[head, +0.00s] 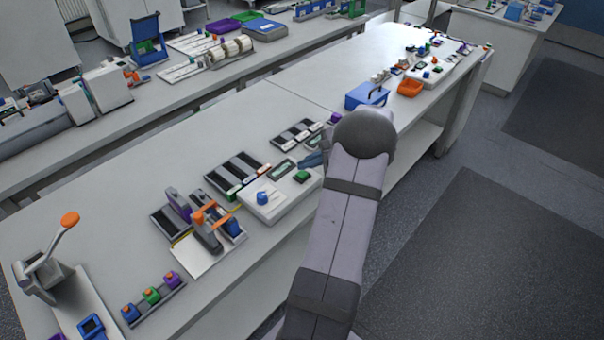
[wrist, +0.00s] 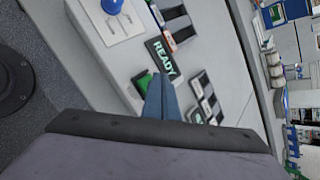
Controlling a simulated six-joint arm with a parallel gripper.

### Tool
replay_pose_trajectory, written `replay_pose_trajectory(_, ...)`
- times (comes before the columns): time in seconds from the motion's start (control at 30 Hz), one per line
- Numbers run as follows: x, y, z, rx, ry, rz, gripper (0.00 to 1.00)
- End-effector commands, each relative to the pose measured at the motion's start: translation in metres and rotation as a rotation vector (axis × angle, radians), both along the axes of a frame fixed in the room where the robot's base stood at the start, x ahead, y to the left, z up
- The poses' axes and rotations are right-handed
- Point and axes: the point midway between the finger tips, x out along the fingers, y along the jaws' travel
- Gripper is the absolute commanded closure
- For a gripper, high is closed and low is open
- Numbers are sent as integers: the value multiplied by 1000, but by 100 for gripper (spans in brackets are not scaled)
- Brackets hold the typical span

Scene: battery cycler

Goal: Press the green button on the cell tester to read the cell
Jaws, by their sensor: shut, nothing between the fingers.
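The cell tester (head: 271,203) is a flat white box on the bench with a blue knob (head: 262,197), a dark display and a green button (head: 302,176). In the wrist view its display (wrist: 161,57) reads READY, and the green button (wrist: 143,79) is partly hidden behind my fingers. My gripper (wrist: 160,77) has blue-grey fingers, shut and empty, with the tips beside the button in that view. In the head view my gripper (head: 311,161) is near the tester's right end, largely hidden by my arm. I cannot tell whether the fingertips touch the tester.
Black cell trays (head: 238,170) lie behind the tester. An orange-handled clamp fixture (head: 207,228) stands to its left. A blue box (head: 366,95) and an orange bin (head: 410,88) sit farther along the bench. Bare bench lies behind the trays.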

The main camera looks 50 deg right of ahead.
Motion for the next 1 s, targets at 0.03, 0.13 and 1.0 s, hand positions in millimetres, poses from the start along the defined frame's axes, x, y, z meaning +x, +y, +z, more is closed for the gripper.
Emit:
replay_pose_trajectory(0.03, 0, 0, 0, 0, 0, 0, 100)
replay_pose_trajectory(0.13, 0, 0, 0, 0, 0, 0, 100)
replay_pose_trajectory(1.0, 0, 0, -9, 0, 0, 0, 100)
